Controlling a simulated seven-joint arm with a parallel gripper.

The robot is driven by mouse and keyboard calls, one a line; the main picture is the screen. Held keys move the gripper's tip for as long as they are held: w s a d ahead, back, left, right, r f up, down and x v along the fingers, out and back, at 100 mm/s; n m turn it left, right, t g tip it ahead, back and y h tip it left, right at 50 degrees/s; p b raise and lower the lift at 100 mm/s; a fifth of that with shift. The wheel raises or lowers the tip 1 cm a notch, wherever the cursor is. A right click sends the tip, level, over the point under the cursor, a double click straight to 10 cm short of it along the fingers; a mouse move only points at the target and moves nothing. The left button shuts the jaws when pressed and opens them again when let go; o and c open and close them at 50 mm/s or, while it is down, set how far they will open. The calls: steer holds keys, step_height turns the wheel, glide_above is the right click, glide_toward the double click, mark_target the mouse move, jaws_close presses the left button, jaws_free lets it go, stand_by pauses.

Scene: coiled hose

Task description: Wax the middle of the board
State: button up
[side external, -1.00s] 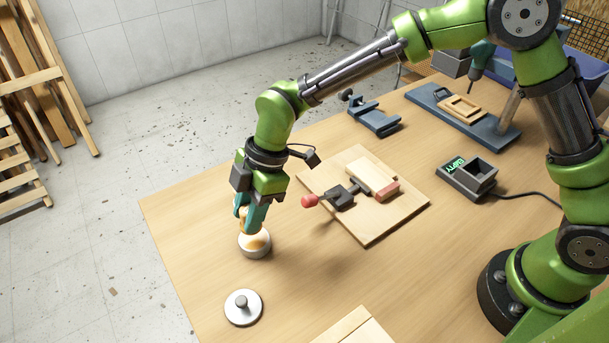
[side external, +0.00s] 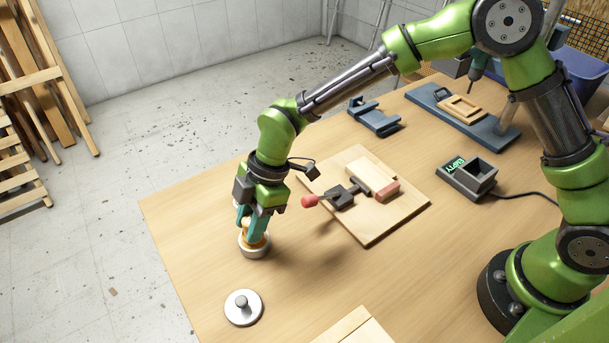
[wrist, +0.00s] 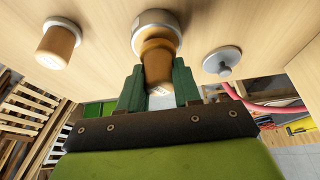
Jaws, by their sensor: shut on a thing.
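My gripper (side external: 257,228) has its teal fingers shut on a tan applicator (wrist: 158,62), which also shows between the fingers in the side view (side external: 246,229). The applicator points down into a round silver tin (side external: 254,251) with amber wax; the tin also shows in the wrist view (wrist: 138,38). I cannot tell how far the applicator sits in the wax. The tin's silver lid (side external: 243,308) with a knob lies flat on the table; it shows in the wrist view too (wrist: 222,62). A pale board (side external: 352,330) is cut off at the bottom edge of the side view.
A square wooden panel (side external: 400,218) with a red-handled clamp lies right of my gripper. A box with a lit display (side external: 468,178) and a blue-grey vise (side external: 374,117) stand farther back. The wrist view shows another tan cylinder (wrist: 57,45).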

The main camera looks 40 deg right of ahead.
steer(key=shift+f, duration=0.65)
stand_by(1.3)
steer(key=shift+r, duration=3.65)
